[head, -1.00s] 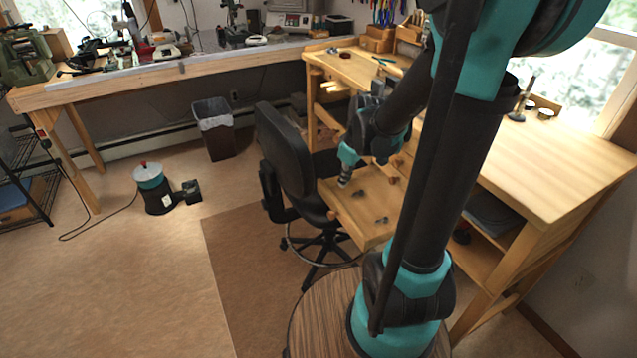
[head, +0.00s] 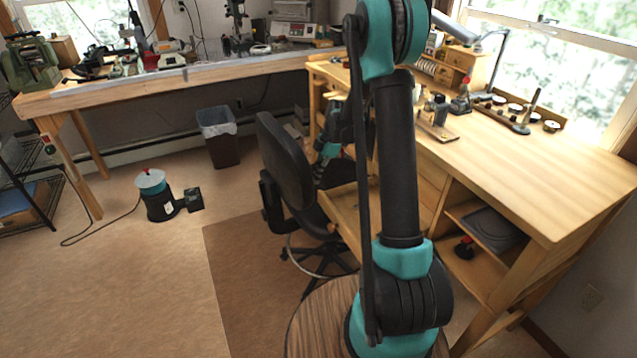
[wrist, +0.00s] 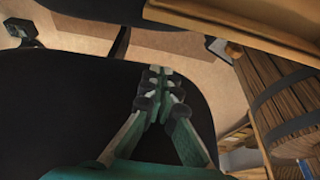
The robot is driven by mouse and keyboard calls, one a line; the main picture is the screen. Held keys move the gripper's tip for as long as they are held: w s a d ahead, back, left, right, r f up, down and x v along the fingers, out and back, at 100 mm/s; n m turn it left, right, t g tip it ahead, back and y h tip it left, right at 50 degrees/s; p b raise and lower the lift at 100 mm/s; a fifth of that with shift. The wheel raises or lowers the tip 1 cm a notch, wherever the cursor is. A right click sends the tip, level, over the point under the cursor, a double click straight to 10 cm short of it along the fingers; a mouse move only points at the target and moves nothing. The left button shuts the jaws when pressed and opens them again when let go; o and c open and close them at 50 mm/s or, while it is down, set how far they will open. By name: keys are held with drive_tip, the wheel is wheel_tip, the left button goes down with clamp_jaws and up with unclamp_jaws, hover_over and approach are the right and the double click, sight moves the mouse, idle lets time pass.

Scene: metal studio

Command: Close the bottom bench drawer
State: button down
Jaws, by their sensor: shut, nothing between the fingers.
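The bench drawer (head: 347,211) is a shallow light-wood tray pulled out from the wooden bench, beside the office chair. My arm hides its right part in the head view. A wooden edge, apparently the drawer's (wrist: 235,25), crosses the top right of the wrist view. My gripper (wrist: 155,72) is shut and empty, with its fingertips together over the black chair seat, apart from the wooden edge. In the head view my gripper (head: 319,178) is small and partly hidden, between the chair back and the bench.
The black office chair (head: 287,160) stands close to the drawer and crowds its left side. The wooden bench (head: 530,180) holds small tools and has open shelves. A waste bin (head: 219,140) stands behind the chair. Open floor lies to the left.

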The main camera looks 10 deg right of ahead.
wheel_tip(320, 180, down, 8)
drive_tip(key=d, duration=0.1)
drive_tip(key=shift+w, duration=0.15)
idle(0.4)
drive_tip(key=shift+d, duration=0.1)
hover_over(340, 200)
idle(0.4)
